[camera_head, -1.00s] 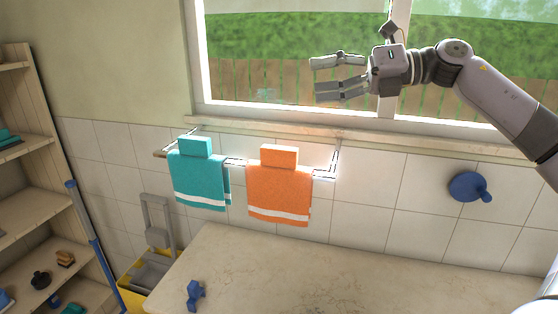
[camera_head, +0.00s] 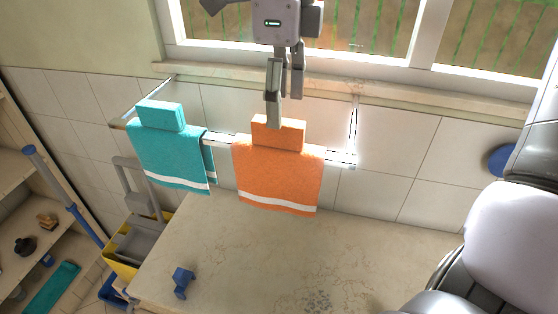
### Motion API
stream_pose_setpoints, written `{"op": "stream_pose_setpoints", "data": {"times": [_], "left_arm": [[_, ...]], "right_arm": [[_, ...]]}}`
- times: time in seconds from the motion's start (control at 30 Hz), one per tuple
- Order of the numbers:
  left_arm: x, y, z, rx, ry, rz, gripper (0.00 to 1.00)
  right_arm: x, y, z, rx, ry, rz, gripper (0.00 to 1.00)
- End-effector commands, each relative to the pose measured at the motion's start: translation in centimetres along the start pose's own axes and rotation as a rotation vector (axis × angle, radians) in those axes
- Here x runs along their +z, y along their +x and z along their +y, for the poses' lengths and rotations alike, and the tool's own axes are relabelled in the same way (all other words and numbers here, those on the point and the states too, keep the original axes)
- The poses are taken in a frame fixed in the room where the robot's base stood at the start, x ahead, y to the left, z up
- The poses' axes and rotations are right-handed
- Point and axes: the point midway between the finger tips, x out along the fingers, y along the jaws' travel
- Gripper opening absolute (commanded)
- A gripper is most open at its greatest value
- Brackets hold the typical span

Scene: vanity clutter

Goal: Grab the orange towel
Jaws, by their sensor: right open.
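The orange towel (camera_head: 278,175) with a white stripe near its lower edge hangs over the wall rail (camera_head: 340,157). An orange block-shaped part stands up at its top. My right gripper (camera_head: 284,107) points down from above, its fingers open and empty. One fingertip overlaps the upper left of the towel's top part in the picture. I cannot tell whether they touch. My left gripper is not in view.
A teal towel (camera_head: 167,152) hangs on the same rail, just left of the orange one. The window sill (camera_head: 400,98) runs behind the gripper. Below is a stone counter (camera_head: 240,255) with a small blue object (camera_head: 182,281). A yellow bucket (camera_head: 117,255) stands left.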

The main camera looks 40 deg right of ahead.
Motion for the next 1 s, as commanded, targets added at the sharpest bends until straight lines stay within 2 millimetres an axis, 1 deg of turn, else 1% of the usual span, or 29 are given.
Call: {"op": "stream_pose_setpoints", "data": {"times": [0.03, 0.1, 0.23, 0.3, 0.47, 0.63, 0.7, 0.8, 0.9, 1.0], "left_arm": [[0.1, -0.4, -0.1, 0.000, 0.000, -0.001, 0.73], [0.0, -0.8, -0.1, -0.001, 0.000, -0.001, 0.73], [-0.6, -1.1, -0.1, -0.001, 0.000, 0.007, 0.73], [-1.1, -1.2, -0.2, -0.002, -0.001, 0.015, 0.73], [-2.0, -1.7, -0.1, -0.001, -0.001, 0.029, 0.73], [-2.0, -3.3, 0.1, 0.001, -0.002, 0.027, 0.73], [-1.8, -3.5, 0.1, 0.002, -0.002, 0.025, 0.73], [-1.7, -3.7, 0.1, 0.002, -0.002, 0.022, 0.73], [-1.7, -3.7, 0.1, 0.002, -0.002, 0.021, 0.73], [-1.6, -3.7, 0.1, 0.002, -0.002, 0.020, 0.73]], "right_arm": [[-0.1, 1.1, 0.1, 0.006, -0.003, 0.004, 0.62], [-0.1, 2.5, 0.0, 0.005, -0.001, 0.003, 0.62], [0.0, 4.5, 0.0, 0.004, 0.000, 0.003, 0.62], [0.0, 5.1, 0.0, 0.003, 0.000, 0.000, 0.62], [0.1, 6.0, -0.1, 0.003, 0.001, 0.000, 0.62], [0.4, 8.1, -0.3, 0.007, 0.001, 0.003, 0.62], [0.5, 9.3, -0.3, 0.006, 0.001, 0.001, 0.62], [0.5, 10.3, -0.4, 0.003, 0.002, -0.002, 0.62], [0.5, 10.7, -0.4, 0.001, 0.002, -0.003, 0.62], [0.5, 10.8, -0.4, 0.001, 0.003, -0.004, 0.62]]}}
